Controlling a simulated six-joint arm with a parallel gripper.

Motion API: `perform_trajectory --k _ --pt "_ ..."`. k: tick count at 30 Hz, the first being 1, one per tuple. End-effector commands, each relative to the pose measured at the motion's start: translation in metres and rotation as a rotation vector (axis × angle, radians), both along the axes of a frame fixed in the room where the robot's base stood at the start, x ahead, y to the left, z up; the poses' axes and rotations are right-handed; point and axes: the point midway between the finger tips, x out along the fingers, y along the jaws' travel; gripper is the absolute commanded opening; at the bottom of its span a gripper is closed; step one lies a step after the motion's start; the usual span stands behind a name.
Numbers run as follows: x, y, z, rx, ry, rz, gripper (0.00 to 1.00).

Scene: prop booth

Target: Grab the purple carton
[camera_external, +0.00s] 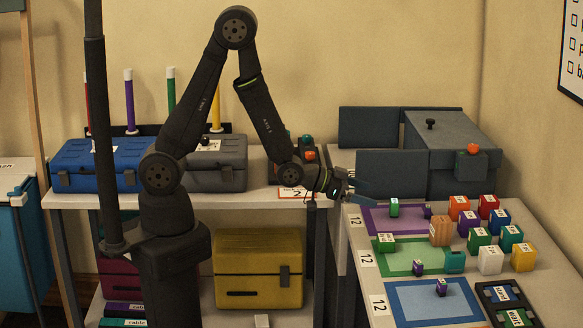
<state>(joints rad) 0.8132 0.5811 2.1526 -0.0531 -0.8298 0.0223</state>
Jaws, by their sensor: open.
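A purple carton (468,223) with a white top stands upright on the right-hand table, in a group of coloured cartons. Smaller purple items stand on the mats: one on the purple mat (428,212), one on the green mat (418,268) and one on the blue mat (441,287). My gripper (362,188) is open and reaches to the right, above the back left corner of that table. It is well to the left of the purple carton and touches no carton that I can see. Its fingers are small and dark here.
Orange (459,207), red (488,206), blue (499,221) and green (479,239) cartons crowd the purple one. A wooden block (440,232) stands just left of it. A grey open-doored box (450,150) stands behind. A black tray (508,305) lies at the front.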

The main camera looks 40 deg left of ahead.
Motion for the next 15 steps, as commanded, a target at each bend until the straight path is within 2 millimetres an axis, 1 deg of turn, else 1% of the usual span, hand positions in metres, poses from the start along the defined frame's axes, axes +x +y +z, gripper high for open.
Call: perform_trajectory --k 1,2,11,14,15 --pt "0.000 0.000 0.000 0.000 0.000 0.000 0.80" --pt "0.000 0.000 0.000 0.000 0.000 0.000 0.75" --pt "0.002 -0.002 0.000 0.001 0.001 0.000 0.75" --pt "0.011 -0.012 -0.003 0.017 0.020 -0.002 0.75" --pt "0.018 -0.020 -0.004 0.028 0.034 -0.003 0.75"
